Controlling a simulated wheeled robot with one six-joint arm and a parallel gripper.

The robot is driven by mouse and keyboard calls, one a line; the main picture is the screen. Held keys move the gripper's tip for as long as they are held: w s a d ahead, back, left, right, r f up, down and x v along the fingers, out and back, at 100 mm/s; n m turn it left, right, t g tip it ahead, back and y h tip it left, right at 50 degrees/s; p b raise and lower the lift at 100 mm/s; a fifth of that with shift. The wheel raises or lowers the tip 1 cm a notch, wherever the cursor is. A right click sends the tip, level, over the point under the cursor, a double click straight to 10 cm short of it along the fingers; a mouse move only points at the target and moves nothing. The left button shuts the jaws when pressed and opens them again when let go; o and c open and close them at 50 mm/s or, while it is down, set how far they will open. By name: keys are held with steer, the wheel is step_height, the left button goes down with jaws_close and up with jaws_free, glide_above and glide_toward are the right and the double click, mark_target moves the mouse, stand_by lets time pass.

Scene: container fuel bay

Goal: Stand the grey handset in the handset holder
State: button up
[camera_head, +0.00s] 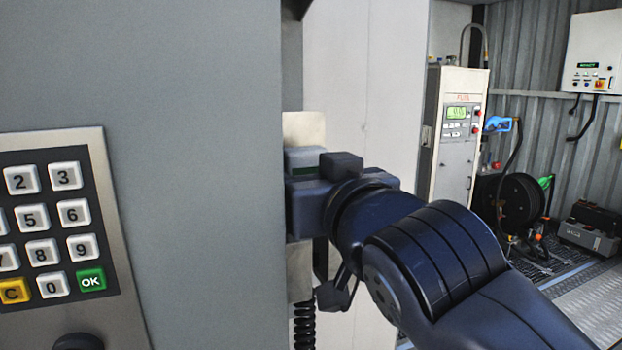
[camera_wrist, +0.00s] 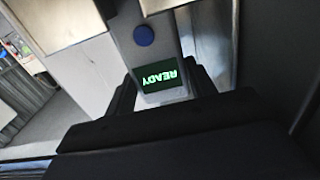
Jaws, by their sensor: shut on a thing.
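The grey handset (camera_wrist: 149,66) is between the dark fingers of my gripper (camera_wrist: 163,93) in the wrist view. Its green screen reads READY, upside down there, and a blue button sits beyond the screen. In the head view the handset's grey top (camera_head: 303,155) shows just above my gripper (camera_head: 303,200), partly cut off by the large grey panel. A pale metal plate (camera_head: 303,128), seemingly part of the handset holder, rises behind the handset. The holder's lower part is mostly hidden, and I cannot tell whether the handset touches it or sits in it.
A large grey panel (camera_head: 200,120) with a keypad (camera_head: 50,225) stands close on the left, hiding part of my gripper. A black coiled cord (camera_head: 304,328) hangs below. A fuel cabinet (camera_head: 456,140) and hose reel (camera_head: 518,205) stand farther back right. Floor shows at lower right.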

steer(key=o, duration=1.3)
steer(key=shift+d, duration=0.1)
steer(key=shift+c, duration=0.2)
